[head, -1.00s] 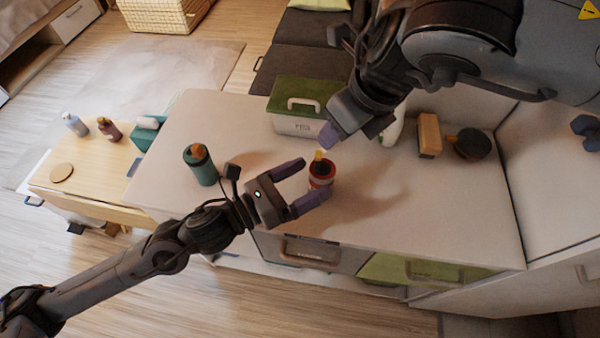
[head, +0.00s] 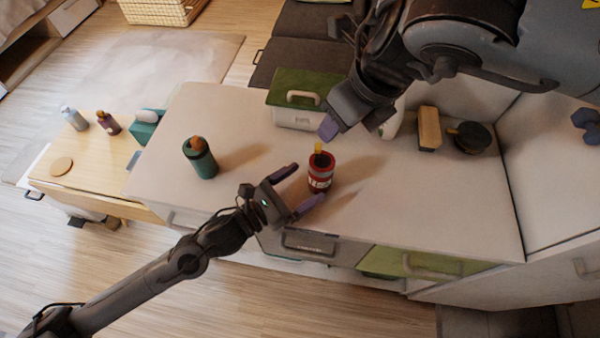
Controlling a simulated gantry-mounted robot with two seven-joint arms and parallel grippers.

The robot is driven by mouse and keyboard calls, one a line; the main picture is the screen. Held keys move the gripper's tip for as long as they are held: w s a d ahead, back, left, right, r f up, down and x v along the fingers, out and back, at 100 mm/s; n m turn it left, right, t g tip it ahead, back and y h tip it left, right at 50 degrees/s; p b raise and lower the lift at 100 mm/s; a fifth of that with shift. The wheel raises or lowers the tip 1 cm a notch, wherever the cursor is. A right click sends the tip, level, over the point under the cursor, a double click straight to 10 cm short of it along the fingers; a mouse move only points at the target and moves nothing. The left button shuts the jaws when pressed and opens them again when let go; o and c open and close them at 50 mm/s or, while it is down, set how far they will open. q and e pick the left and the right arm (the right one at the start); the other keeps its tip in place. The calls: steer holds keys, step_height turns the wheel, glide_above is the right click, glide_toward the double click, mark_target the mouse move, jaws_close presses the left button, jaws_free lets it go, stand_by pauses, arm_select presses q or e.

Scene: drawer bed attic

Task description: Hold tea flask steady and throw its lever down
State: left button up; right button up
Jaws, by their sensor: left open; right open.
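The red tea flask (head: 319,180) stands upright on the pale cabinet top, with white lettering on its side and a dark top. Its yellow lever (head: 318,149) sticks up from that top. My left gripper (head: 307,184) is open just left of the flask, one finger behind-left and one in front. The flask looks apart from both fingers. My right gripper (head: 335,125) is above and behind the flask; one purple fingertip shows near the lever, apart from it. The rest of its jaw is mostly hidden by its own links.
A green flask with an orange top (head: 200,160) stands to the left. A green-lidded box (head: 297,112) is behind. A wooden block (head: 429,128) and a dark round pot (head: 473,138) are at the right. The cabinet top right of the red flask is clear.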

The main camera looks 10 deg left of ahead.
mark_target(326, 170)
arm_select(q)
steer(key=shift+f+x, duration=0.15)
steer(key=shift+x, duration=1.75)
steer(key=shift+f+x, duration=0.2)
steer(key=shift+x, duration=1.7)
steer(key=shift+c, duration=0.2)
